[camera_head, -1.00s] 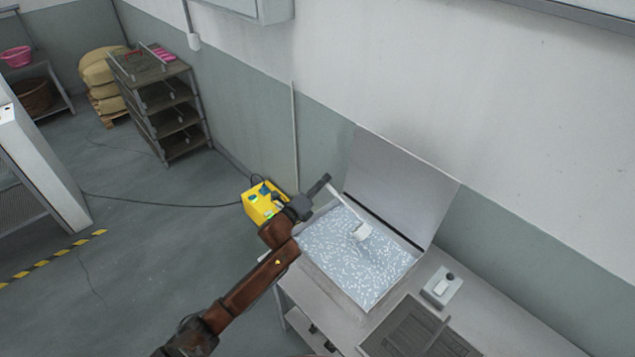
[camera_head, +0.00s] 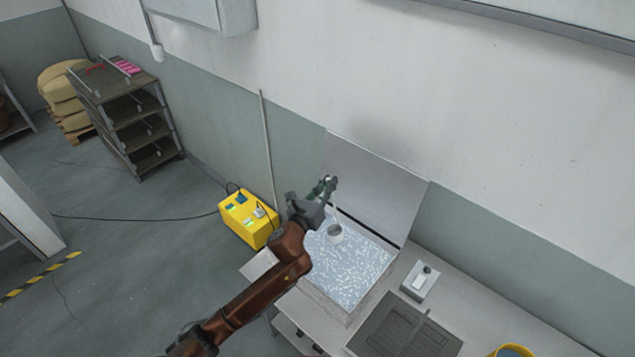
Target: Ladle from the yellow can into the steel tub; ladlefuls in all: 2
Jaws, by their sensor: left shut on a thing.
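My left gripper (camera_head: 328,186) is shut on the upper end of the ladle's handle, above the far left part of the steel tub. The ladle (camera_head: 335,233) is pale, with its handle nearly upright and its cup low over the tub. I cannot tell whether the cup touches the liquid or what it holds. The steel tub (camera_head: 326,304) is set in the bench and filled with pale, speckled liquid. The yellow can (camera_head: 513,350) shows only its rim at the bottom right edge; the rest is cut off. My right gripper is not in view.
The tub's raised lid (camera_head: 375,185) stands behind it against the wall. A small grey box (camera_head: 419,282) and a dark ribbed drainer (camera_head: 405,328) lie right of the tub. A yellow box (camera_head: 247,218) with a cable stands on the floor at left.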

